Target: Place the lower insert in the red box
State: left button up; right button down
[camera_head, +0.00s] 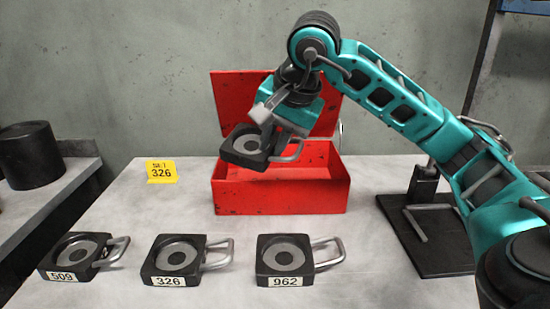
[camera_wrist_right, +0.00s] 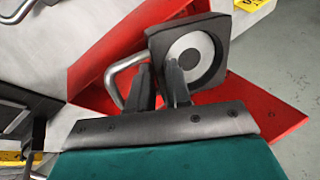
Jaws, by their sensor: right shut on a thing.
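The red box (camera_head: 281,197) stands open at the back middle of the table, its lid raised behind it. My right gripper (camera_head: 280,138) is shut on the handle of a dark square insert (camera_head: 243,148), held tilted above the box's left part. In the right wrist view the held insert (camera_wrist_right: 187,58) has a round silver face and a bent-rod handle between my fingers (camera_wrist_right: 160,85). The box's red wall (camera_wrist_right: 262,108) lies beneath it. No number shows on the held insert. My left gripper is not in view.
Three inserts, marked 509 (camera_head: 75,256), 326 (camera_head: 173,259) and 962 (camera_head: 285,259), lie in a front row, handles to the right. A black stand (camera_head: 428,238) is at right.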

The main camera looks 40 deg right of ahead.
jog(key=w+d, duration=0.1)
jog(key=w, duration=0.1)
jog(key=w+d, duration=0.2)
jog(key=shift+w+d+f, duration=0.1)
jog(key=shift+d+f, duration=0.05)
jog(key=shift+d, duration=0.05)
jog(key=f, duration=0.2)
jog(key=w+d+f+b, duration=0.1)
jog(key=f, duration=0.1)
jog(key=f+b, duration=0.1)
jog(key=f, duration=0.1)
jog(key=shift+w+d+f, duration=0.15)
jog(key=shift+w+f, duration=0.1)
jog(key=shift+w+d+f, duration=0.1)
jog(key=shift+w+f, duration=0.05)
jog(key=shift+f, duration=0.5)
jog(key=shift+w+d+f+b, duration=0.15)
jog(key=shift+f+b, duration=0.2)
jog(key=shift+f, duration=0.3)
jog(key=shift+w+d+f+b, duration=0.1)
jog(key=shift+f+b, duration=0.2)
jog(key=shift+f, duration=0.3)
jog(key=shift+w+d+r+g+y+p, duration=0.1)
jog(key=shift+w+r+g+y+p, duration=0.1)
jog(key=shift+r+g+y+p, duration=0.15)
jog(key=shift+w+d+g+y, duration=0.3)
jog(key=shift+g+y, duration=0.35)
jog(key=shift+g, duration=0.3)
jog(key=shift+f, duration=0.85)
